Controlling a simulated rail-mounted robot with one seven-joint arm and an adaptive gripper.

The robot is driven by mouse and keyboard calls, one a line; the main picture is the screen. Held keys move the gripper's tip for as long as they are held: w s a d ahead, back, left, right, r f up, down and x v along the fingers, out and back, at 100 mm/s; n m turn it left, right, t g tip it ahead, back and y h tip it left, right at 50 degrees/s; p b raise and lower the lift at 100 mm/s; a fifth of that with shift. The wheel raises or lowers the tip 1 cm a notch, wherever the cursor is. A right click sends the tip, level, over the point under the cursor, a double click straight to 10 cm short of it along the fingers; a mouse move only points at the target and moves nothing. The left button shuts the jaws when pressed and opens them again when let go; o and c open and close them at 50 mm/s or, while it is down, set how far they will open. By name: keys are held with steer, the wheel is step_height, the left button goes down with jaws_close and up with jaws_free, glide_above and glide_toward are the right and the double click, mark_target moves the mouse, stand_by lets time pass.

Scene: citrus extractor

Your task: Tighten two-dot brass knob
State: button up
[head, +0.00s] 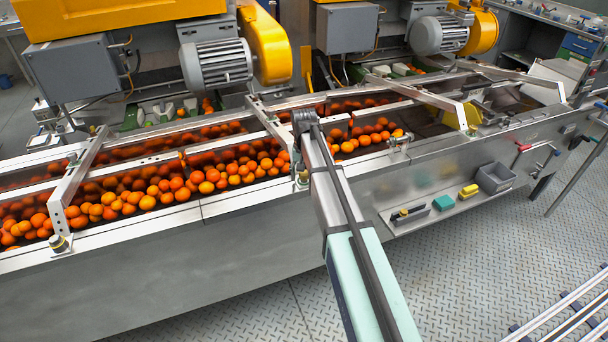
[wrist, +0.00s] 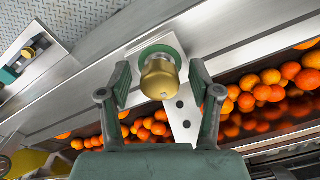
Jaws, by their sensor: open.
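A brass knob (wrist: 158,78) with a green ring around its base shows in the wrist view on a metal bracket (wrist: 183,122). Two dark dots show on the bracket beside the knob. My gripper (wrist: 160,84) is open, with one finger on each side of the knob. I see no clear contact between fingers and knob. In the head view my gripper (head: 303,122) is a dark shape over the front rail of the trough. A small knob (head: 303,178) shows just left of my arm, partly hidden.
Oranges (head: 205,178) fill the long trough. Another knob (head: 60,243) stands on the front rail at far left, and a further fitting (head: 398,143) is right of my arm. Metal crossbars (head: 78,178) span the trough.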

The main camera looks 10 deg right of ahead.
step_height(320, 180, up, 12)
stand_by(0.6)
stand_by(0.5)
steer(key=s+f+n, duration=0.2)
steer(key=s+f, duration=1.6)
steer(key=f, duration=0.5)
steer(key=s+f+g, duration=0.2)
steer(key=s+f, duration=0.6)
steer(key=s, duration=0.5)
steer(key=s+f+g, duration=0.2)
steer(key=s+f, duration=0.6)
steer(key=s, duration=0.5)
steer(key=s+f+n+g, duration=0.1)
steer(key=s+f+g, duration=0.1)
steer(key=s+f, duration=0.7)
steer(key=s, duration=0.4)
steer(key=shift+g, duration=0.4)
